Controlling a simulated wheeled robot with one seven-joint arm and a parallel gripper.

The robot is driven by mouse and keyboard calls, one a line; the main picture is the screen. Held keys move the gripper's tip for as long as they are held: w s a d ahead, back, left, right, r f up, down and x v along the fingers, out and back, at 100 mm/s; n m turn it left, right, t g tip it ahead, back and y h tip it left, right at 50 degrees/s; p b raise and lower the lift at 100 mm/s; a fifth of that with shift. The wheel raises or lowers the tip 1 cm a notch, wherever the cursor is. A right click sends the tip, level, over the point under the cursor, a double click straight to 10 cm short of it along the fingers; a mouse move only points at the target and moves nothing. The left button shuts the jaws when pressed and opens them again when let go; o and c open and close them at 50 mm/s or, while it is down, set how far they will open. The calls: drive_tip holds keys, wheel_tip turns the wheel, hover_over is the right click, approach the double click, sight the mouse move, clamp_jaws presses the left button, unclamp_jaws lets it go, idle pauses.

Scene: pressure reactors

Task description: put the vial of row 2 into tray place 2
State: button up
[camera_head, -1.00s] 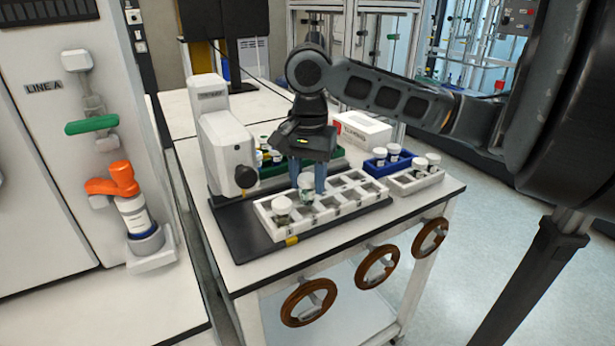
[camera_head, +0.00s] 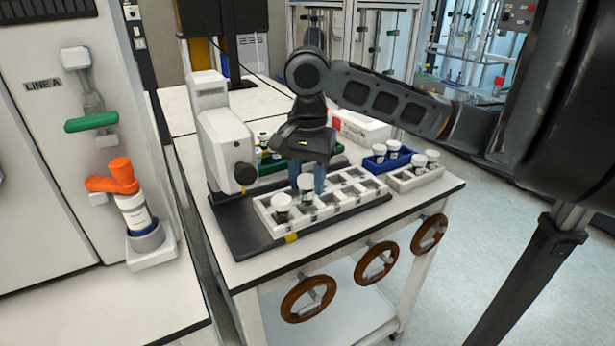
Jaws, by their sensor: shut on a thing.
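My gripper (camera_head: 307,178) points down over the white tray (camera_head: 333,214) and is shut on a vial (camera_head: 306,191) with a white cap. The held vial is upright at the second place from the tray's left end. Its lower part seems to be at or within that place, but I cannot tell whether it touches the bottom. Another white-capped vial (camera_head: 282,206) stands in the place to its left, close beside it. The other tray places look empty.
The tray rests on a dark mat (camera_head: 236,224) beside a white instrument (camera_head: 226,146). A green rack (camera_head: 275,168) with vials is behind. A blue rack (camera_head: 375,170) and a small white rack (camera_head: 402,184), both with vials, stand right. A white box (camera_head: 362,129) is behind them.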

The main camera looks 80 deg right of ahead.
drive_tip(key=shift+f+b, duration=0.75)
drive_tip(key=shift+f, duration=0.75)
drive_tip(key=o, duration=1.1)
drive_tip(key=shift+r, duration=0.1)
wheel_tip(320, 180, up, 8)
drive_tip(key=shift+f+p, duration=0.15)
drive_tip(key=shift+p, duration=0.5)
